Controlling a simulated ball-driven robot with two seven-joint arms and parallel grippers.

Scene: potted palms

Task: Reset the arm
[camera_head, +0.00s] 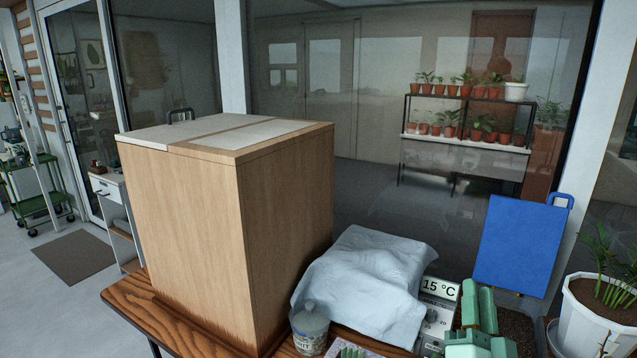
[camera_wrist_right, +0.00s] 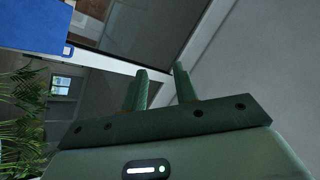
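My right gripper (camera_head: 478,297) is green and shows at the bottom right of the head view, its fingers pointing up. It is in front of the small device reading 15 °C (camera_head: 440,290). In the right wrist view (camera_wrist_right: 162,80) its two fingers stand apart with nothing between them, so it is open and empty. My left gripper is in neither view.
A large wooden box (camera_head: 235,220) stands on the wooden table (camera_head: 130,300). A white cloth (camera_head: 365,285), a lidded jar (camera_head: 310,330), a blue panel (camera_head: 520,245) and a potted palm (camera_head: 590,320) are near. Open air surrounds the fingers in the wrist view.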

